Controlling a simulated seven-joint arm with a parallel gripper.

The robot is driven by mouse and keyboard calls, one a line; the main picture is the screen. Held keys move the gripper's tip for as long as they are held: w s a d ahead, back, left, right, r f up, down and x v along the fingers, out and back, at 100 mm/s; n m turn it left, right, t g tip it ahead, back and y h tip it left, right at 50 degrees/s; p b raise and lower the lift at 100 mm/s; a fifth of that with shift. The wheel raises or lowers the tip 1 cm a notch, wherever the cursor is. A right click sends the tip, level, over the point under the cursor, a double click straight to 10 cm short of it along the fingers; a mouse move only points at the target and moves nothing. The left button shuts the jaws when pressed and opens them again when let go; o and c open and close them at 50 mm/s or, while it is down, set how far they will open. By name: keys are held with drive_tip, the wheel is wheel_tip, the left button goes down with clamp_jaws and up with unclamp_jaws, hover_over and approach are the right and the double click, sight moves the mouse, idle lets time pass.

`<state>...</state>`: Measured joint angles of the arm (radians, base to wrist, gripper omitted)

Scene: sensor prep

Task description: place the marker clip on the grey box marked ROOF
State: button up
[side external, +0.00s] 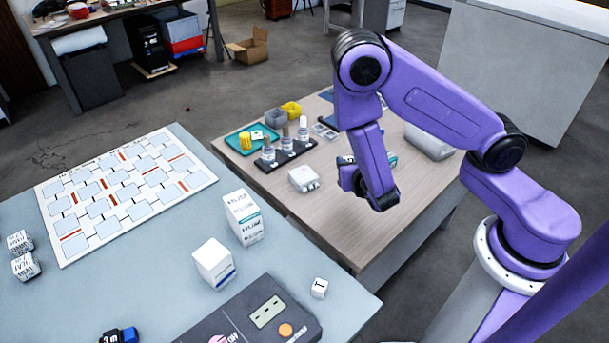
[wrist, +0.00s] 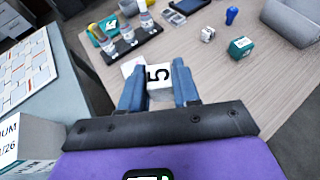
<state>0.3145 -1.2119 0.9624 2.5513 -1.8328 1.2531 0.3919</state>
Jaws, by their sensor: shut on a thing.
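My gripper (wrist: 160,88) is shut on a small white block marked 5 (wrist: 159,76), held between its two blue fingers. In the side view my gripper (side external: 366,190) hangs over the wooden table, and the held block is hard to make out there. I cannot tell whether this block is the marker clip. A blue piece with a dark labelled face (side external: 127,334) lies at the bottom edge of the blue-grey table. I cannot read ROOF on any box. A dark grey device (side external: 240,318) with a display and orange button stands on that table.
The wooden table holds a black rack of vials (side external: 287,155), a teal tray (side external: 240,139) and a white connector box (side external: 303,179). A teal-and-white box (wrist: 240,46) lies beyond my gripper. White cartons (side external: 213,263) and a gridded board (side external: 75,237) are on the blue-grey table.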

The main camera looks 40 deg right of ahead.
drive_tip(key=w+a+n+t+y, duration=0.1)
drive_tip(key=w+a+n+y, duration=0.1)
hover_over(297, 181)
drive_tip(key=s, duration=0.1)
drive_tip(key=f, duration=0.7)
drive_tip(key=shift+s+d+f, duration=0.2)
drive_tip(key=shift+f, duration=0.1)
drive_tip(key=shift+w+f, duration=0.55)
drive_tip(key=shift+f, duration=0.05)
drive_tip(key=shift+w+a+f, duration=0.1)
drive_tip(key=shift+w+f, duration=0.05)
drive_tip(key=shift+f, duration=1.55)
drive_tip(key=shift+f, duration=0.15)
drive_tip(key=o, duration=1)
